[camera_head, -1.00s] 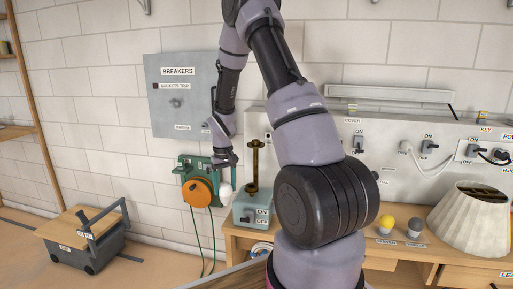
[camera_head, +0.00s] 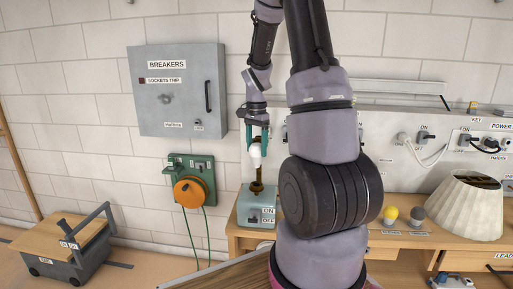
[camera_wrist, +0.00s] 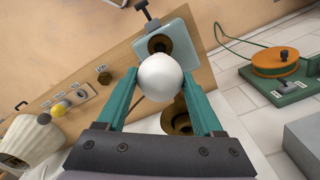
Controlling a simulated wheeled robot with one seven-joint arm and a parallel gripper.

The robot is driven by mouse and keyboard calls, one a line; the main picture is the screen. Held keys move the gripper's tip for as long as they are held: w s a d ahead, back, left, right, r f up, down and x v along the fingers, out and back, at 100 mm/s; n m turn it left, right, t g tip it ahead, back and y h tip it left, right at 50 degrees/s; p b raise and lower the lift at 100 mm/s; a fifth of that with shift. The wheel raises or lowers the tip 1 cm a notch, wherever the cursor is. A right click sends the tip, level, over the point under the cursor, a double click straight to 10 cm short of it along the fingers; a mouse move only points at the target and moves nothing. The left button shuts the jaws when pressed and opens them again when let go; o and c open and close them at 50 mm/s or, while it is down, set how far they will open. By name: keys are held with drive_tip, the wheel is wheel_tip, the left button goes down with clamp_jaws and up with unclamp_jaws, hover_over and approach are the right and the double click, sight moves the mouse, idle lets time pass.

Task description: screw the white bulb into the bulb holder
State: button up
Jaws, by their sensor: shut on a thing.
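My gripper (camera_head: 256,147) is shut on the white bulb (camera_head: 256,152), with a teal finger on each side of it. The bulb also shows between the fingers in the wrist view (camera_wrist: 160,77). The brass bulb holder (camera_head: 257,187) stands upright on a pale teal box (camera_head: 246,212) with an ON/OFF switch. In the wrist view a brown ring (camera_wrist: 178,118) shows partly behind the bulb. I cannot tell whether bulb and holder touch.
A grey breaker box (camera_head: 178,88) and an orange cable reel (camera_head: 190,191) are on the wall to the left. A yellow bulb (camera_head: 390,214), a grey bulb (camera_head: 417,214) and a pleated lampshade (camera_head: 464,207) stand on the bench at the right.

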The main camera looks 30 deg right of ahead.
sight(256, 161)
drive_tip(key=shift+a, duration=0.1)
drive_tip(key=shift+f, duration=2.95)
drive_tip(key=shift+f, duration=1.25)
drive_tip(key=o, duration=1.6)
drive_tip(key=shift+c, duration=0.2)
wheel_tip(256, 161, up, 11)
drive_tip(key=shift+f, duration=0.1)
